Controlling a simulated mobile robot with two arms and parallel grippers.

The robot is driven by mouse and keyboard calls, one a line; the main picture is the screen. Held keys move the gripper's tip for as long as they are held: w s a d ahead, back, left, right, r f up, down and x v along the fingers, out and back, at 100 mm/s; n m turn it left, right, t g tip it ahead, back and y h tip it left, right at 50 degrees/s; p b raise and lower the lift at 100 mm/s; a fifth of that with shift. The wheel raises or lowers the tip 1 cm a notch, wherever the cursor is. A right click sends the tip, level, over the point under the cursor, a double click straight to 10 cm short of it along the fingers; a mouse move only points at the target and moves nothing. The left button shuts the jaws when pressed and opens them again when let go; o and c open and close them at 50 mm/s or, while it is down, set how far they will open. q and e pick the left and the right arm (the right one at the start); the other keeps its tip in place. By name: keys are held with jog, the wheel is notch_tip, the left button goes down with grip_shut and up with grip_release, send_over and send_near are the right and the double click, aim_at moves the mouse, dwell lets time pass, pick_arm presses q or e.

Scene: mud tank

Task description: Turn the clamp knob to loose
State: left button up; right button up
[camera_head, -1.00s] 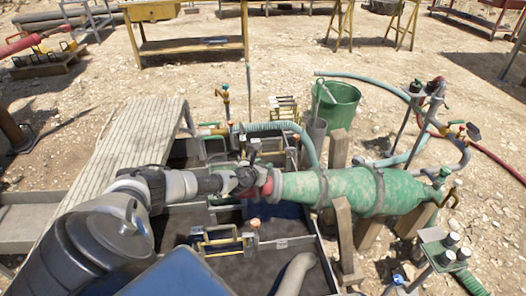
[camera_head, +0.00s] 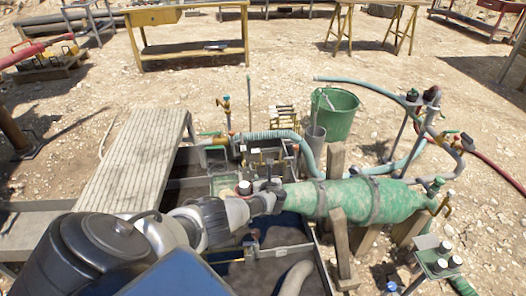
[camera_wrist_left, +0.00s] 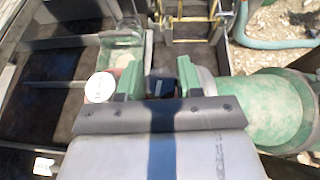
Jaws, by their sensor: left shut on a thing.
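A large green cylinder (camera_head: 345,199) lies on wooden supports, with its left end at the tank. My left gripper (camera_head: 268,194) is at that end. In the left wrist view, its two fingers (camera_wrist_left: 159,82) are on either side of a dark block-like piece, which looks like the clamp knob (camera_wrist_left: 161,86); its lower part is hidden. A red knob with a white top (camera_head: 245,187) stands just left of the gripper. It also shows in the left wrist view (camera_wrist_left: 100,88), beside the left finger. My right gripper is not in view.
The mud tank (camera_head: 316,262) has metal dividers and a grey hose (camera_head: 296,277) at its front. A slatted walkway (camera_head: 133,162) is at the left. A green bucket (camera_head: 333,112) and hoses stand behind the cylinder. A small valve stand (camera_head: 437,257) is at the right.

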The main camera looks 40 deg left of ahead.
pick_arm(q)
jog(key=n+g+b, duration=0.2)
jog(key=n+g+y+b, duration=0.1)
jog(key=g+b, duration=0.1)
jog(key=n+g+y+b, duration=0.1)
jog(key=n+g+b, duration=0.1)
jog(key=shift+w+f+n, duration=0.1)
jog(key=shift+f+n, duration=0.2)
jog(key=shift+f, duration=0.05)
jog(key=n+g+b, duration=0.2)
jog(key=shift+r+y+b, duration=0.3)
jog(key=shift+b, duration=0.05)
jog(key=shift+g, duration=0.3)
jog(key=shift+r+b, duration=0.15)
jog(key=shift+b, duration=0.2)
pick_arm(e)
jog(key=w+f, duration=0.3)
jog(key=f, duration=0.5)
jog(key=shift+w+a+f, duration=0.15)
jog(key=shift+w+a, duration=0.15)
pick_arm(q)
jog(key=shift+a, duration=0.1)
jog(key=o, duration=0.9)
